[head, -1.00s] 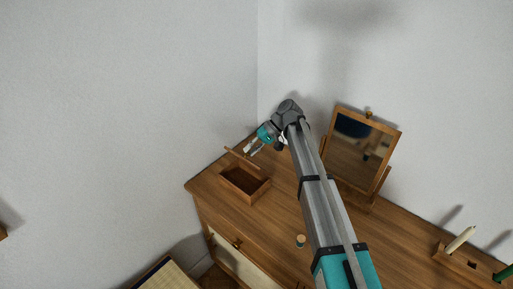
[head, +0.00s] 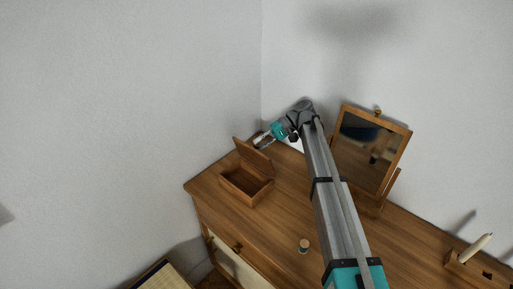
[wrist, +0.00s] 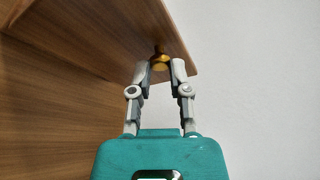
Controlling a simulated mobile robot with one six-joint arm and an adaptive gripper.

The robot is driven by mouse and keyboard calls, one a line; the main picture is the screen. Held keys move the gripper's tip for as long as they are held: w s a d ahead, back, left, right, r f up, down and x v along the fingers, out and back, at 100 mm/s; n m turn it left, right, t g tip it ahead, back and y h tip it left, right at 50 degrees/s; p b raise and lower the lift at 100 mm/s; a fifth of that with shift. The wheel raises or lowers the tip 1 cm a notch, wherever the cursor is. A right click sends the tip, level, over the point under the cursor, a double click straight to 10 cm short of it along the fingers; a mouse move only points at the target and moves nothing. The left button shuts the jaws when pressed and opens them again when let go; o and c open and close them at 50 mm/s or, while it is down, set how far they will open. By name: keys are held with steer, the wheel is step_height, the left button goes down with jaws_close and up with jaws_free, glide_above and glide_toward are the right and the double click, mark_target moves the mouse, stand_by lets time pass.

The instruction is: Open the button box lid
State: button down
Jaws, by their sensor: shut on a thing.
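The button box (head: 237,195) is a small wooden box near the far left corner of the dresser top. Its lid (head: 253,156) stands raised, steeply tilted up at the back of the box, and the inside of the box shows. My gripper (head: 261,142) is at the lid's upper edge, on the right. In the wrist view the fingertips (wrist: 159,69) are closed on a small brass knob (wrist: 159,60) at the edge of the lid (wrist: 105,30). What lies inside the box is too dark to tell.
The wooden dresser top (head: 283,215) is mostly clear in front of the box. A tilting mirror (head: 368,152) stands to the right behind my arm. A small spool (head: 304,246) stands near the front edge. A candle (head: 478,245) leans in a holder at far right. White walls close the corner.

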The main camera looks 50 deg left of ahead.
steer(key=shift+w+f+g+b, duration=0.2)
steer(key=shift+w+g+b, duration=0.3)
steer(key=shift+g+b, duration=0.15)
steer(key=c, duration=0.5)
jaws_free()
steer(key=shift+c, duration=0.2)
steer(key=shift+c, duration=0.3)
